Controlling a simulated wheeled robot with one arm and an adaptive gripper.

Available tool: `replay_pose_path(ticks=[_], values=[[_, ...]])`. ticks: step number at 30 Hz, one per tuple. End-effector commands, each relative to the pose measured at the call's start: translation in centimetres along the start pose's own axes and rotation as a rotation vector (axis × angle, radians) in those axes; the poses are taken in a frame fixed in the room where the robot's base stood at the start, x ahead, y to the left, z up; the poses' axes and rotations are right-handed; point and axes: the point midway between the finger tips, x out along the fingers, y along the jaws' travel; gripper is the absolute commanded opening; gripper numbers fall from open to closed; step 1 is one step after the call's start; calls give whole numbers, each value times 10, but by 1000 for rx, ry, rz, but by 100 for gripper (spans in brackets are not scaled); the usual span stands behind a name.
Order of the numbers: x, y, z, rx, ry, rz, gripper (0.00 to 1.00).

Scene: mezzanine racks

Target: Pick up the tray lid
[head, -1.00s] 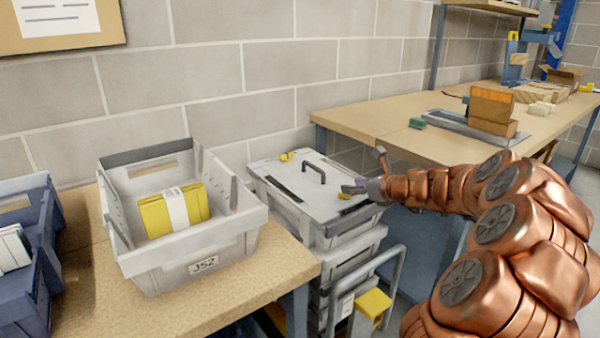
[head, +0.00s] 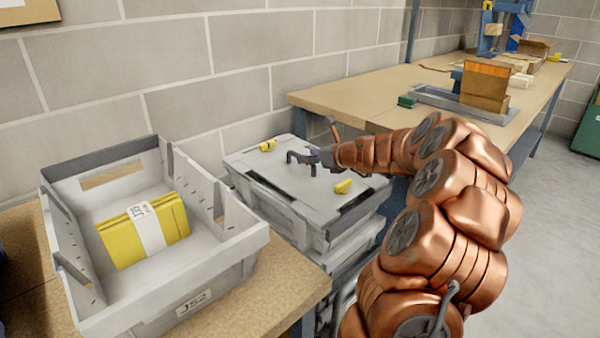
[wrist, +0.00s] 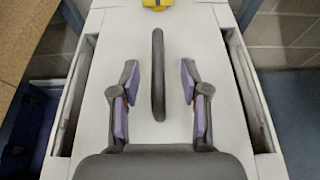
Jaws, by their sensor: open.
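The tray lid (head: 275,182) is a flat pale grey cover on top of a stack of grey trays, right of the near table in the head view. Its dark bar handle (wrist: 158,75) stands in the middle of the lid. My gripper (wrist: 158,98) is open over the lid, with one finger on each side of the handle and gaps between the pads and the bar. In the head view my gripper (head: 318,158) partly hides the handle. Whether the fingertips touch the lid I cannot tell.
Yellow pieces (head: 343,186) sit on the lid's edges. A grey tote (head: 215,258) marked J52, holding a yellow banded bundle (head: 145,232), stands on the near table. A long workbench (head: 365,95) is behind my arm. A block wall (head: 180,60) stands behind the stack.

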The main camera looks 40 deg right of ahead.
Motion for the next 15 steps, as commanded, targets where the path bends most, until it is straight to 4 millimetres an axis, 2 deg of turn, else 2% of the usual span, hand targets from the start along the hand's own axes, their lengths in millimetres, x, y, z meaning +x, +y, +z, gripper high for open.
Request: replay_pose_path(ticks=[3,7,15], values=[[19,3,-5,-2,2,1,46],[34,2,-4,-1,2,-2,46],[42,1,-2,0,0,-3,46]])
